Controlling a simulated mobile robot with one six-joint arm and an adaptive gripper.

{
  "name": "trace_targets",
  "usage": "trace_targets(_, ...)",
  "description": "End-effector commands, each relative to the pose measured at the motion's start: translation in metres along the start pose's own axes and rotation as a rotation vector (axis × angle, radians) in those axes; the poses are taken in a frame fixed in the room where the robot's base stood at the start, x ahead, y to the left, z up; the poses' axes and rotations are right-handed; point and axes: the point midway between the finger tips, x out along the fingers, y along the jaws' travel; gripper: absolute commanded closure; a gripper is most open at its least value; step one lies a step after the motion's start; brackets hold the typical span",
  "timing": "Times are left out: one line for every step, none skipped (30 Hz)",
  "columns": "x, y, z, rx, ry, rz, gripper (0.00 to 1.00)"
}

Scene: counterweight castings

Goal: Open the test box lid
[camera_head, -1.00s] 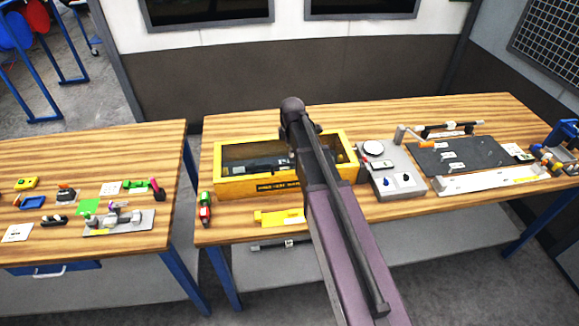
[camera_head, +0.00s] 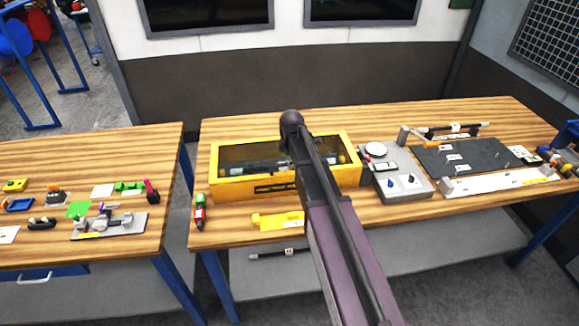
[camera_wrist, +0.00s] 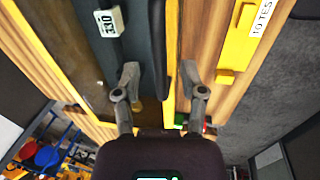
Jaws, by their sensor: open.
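The test box (camera_head: 225,189) is a yellow-framed box on the right bench. Its top shows a dark, see-through lid (camera_head: 232,154) that looks closed, with dark shapes visible beneath. My arm crosses in front of the box and hides its right-middle part and my gripper in the head view. In the wrist view, my gripper (camera_wrist: 160,80) is open, its two fingers spread over the box's yellow edge (camera_wrist: 172,45). A dark bar-like part (camera_wrist: 160,45) lies just ahead, between the finger lines. Whether the fingers touch anything, I cannot tell.
A yellow piece (camera_head: 277,221) lies in front of the box. A red and green item (camera_head: 199,212) is at its left. A grey control unit (camera_head: 400,185) stands close on the right, beside a dark mat (camera_head: 462,158). A second bench (camera_head: 130,150) holds small parts.

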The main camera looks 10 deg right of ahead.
Motion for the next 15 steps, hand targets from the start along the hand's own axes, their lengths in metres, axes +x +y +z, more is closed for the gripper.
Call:
trace_targets(0.0063, -0.0003, 0.0001, 0.000, 0.000, 0.000, 0.47)
trace_targets(0.0076, -0.0002, 0.0000, 0.000, 0.000, 0.000, 0.47)
trace_targets(0.0092, -0.0002, 0.0001, 0.000, 0.000, 0.000, 0.47)
trace_targets(0.0102, -0.0002, 0.0001, 0.000, 0.000, 0.000, 0.47)
trace_targets(0.0111, -0.0002, 0.0001, 0.000, 0.000, 0.000, 0.47)
trace_targets(0.0120, -0.0001, 0.0001, 0.000, 0.000, 0.000, 0.47)
trace_targets(0.0126, -0.0001, 0.0001, 0.000, 0.000, 0.000, 0.47)
trace_targets(0.0130, -0.0001, 0.0001, 0.000, 0.000, 0.000, 0.47)
trace_targets(0.0134, 0.0000, 0.0001, 0.000, 0.000, 0.000, 0.47)
trace_targets(0.0135, 0.0000, 0.0001, 0.000, 0.000, 0.000, 0.47)
trace_targets(0.0136, 0.0000, 0.0001, 0.000, 0.000, 0.000, 0.47)
trace_targets(0.0136, 0.0000, 0.0001, 0.000, 0.000, 0.000, 0.47)
trace_targets(0.0136, 0.0000, 0.0001, 0.000, 0.000, 0.000, 0.47)
trace_targets(0.0135, 0.0000, 0.0001, 0.000, 0.000, 0.000, 0.47)
trace_targets(0.0134, 0.0001, 0.0001, 0.000, 0.000, 0.000, 0.47)
